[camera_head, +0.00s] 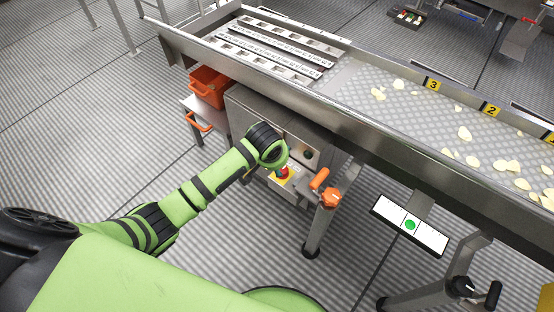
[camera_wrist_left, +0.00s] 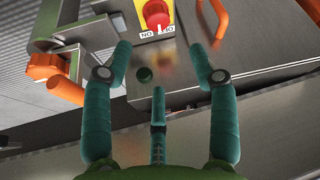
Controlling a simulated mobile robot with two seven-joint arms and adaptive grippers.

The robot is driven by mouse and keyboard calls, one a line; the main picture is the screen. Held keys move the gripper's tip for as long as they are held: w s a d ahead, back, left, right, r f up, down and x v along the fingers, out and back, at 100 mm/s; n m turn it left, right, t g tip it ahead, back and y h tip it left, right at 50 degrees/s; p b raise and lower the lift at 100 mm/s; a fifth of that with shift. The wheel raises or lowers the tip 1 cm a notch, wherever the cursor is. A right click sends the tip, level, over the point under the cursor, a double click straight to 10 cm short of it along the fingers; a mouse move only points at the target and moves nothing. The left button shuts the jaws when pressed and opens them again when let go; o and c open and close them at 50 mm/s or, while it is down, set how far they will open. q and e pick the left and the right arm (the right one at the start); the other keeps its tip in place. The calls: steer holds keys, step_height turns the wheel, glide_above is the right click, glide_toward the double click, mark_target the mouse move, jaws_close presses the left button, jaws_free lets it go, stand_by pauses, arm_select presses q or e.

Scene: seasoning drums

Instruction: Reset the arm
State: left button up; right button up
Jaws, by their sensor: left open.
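My left arm reaches in from the left in the head view, and its wrist (camera_head: 268,148) is close to the front of a steel control box (camera_head: 305,155). The left gripper (camera_wrist_left: 160,62) shows in the wrist view with its fingers spread and nothing between them. A red knob (camera_wrist_left: 157,14) on a yellow plate (camera_wrist_left: 140,32) marked ON and OFF lies just beyond the fingertips, apart from them. The red knob (camera_head: 282,172) also shows in the head view, beside my wrist. The gripper's fingers are hidden in the head view. My right gripper is not in view.
A steel conveyor (camera_head: 400,140) with chips and numbered yellow tags crosses above the box. An orange clamp handle (camera_head: 325,190) sits right of the knob. An orange bin (camera_head: 208,85) stands at left. Floor at left is clear.

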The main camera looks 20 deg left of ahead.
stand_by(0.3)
arm_select(q)
steer(key=s+a+f+g+p, duration=0.1)
steer(key=s+a+f, duration=0.1)
steer(key=s+f, duration=0.75)
steer(key=s+a+f+g+p, duration=0.1)
steer(key=s+a+f, duration=0.2)
steer(key=s+f, duration=0.65)
steer(key=s+f+m, duration=0.1)
steer(key=s+f, duration=0.4)
steer(key=s, duration=0.7)
steer(key=s+f+m+g, duration=0.1)
steer(key=s+f, duration=0.5)
steer(key=s, duration=0.6)
steer(key=shift+a+g+p, duration=0.3)
steer(key=shift+a+p, duration=0.15)
steer(key=shift+f, duration=0.1)
steer(key=c, duration=0.4)
